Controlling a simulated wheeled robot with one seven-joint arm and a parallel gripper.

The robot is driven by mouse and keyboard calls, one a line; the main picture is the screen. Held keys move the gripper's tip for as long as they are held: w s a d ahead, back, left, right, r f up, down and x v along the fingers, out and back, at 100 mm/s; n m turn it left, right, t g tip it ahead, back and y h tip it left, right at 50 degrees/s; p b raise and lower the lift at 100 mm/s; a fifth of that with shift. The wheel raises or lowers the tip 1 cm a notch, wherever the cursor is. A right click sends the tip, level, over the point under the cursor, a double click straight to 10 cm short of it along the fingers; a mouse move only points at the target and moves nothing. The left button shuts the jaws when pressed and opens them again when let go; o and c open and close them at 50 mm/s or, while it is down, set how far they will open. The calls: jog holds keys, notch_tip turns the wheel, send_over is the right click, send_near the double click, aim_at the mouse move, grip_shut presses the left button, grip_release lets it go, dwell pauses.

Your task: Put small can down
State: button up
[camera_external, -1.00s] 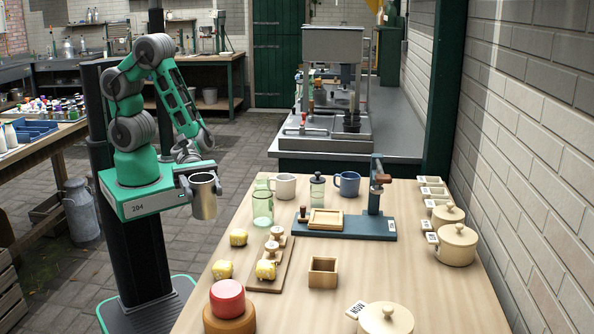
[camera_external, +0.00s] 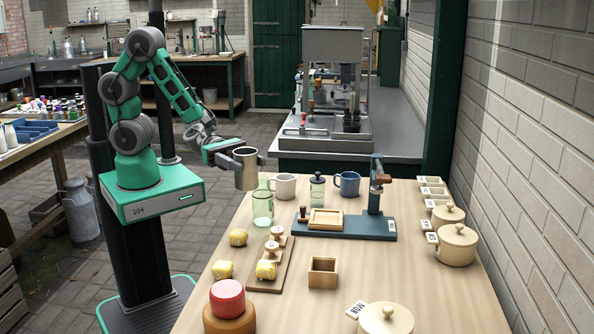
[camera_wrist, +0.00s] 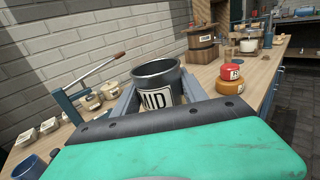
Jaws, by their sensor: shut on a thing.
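The small can (camera_external: 246,170) is a grey metal cylinder, open at the top and upright. In the wrist view the can (camera_wrist: 157,84) shows a white label reading "MID" and a dark inside. My gripper (camera_external: 236,163) is shut on it, with a finger on each side in the wrist view (camera_wrist: 160,100). The can is held in the air near the left edge of the wooden table (camera_external: 355,258), above and left of the green glass jar. No support shows under the can.
Near the can stand a green glass jar (camera_external: 262,206), a white mug (camera_external: 284,187), a lidded glass jar (camera_external: 317,190) and a blue mug (camera_external: 347,183). A blue-based press (camera_external: 376,215) stands behind right. Yellow lumps (camera_external: 238,237) lie at left. Bare wood shows centre right.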

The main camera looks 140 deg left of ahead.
jog(key=s+a+f+n+g+y+p, duration=0.1)
jog(key=s+a+n+g+y, duration=0.7)
jog(key=s+a, duration=1.5)
jog(key=s+n+y, duration=0.2)
jog(key=n+y, duration=0.1)
jog(key=y, duration=0.3)
jog(key=shift+a, duration=0.2)
jog(key=shift+f, duration=0.1)
jog(key=w+a+f, duration=0.2)
jog(key=a+f, duration=0.1)
jog(key=w+a+f+p, duration=0.1)
jog(key=w+a+f, duration=0.2)
jog(key=a, duration=0.1)
jog(key=w+a+f, duration=0.2)
jog(key=a+f, duration=0.1)
jog(key=a, duration=0.1)
jog(key=shift+w+a+f, duration=0.1)
jog(key=shift+w+f, duration=0.25)
jog(key=f, duration=0.2)
jog(key=shift+w+a+f+b, duration=0.1)
jog(key=shift+a+f+b, duration=0.1)
jog(key=shift+f+b, duration=0.15)
jog(key=shift+f, duration=0.1)
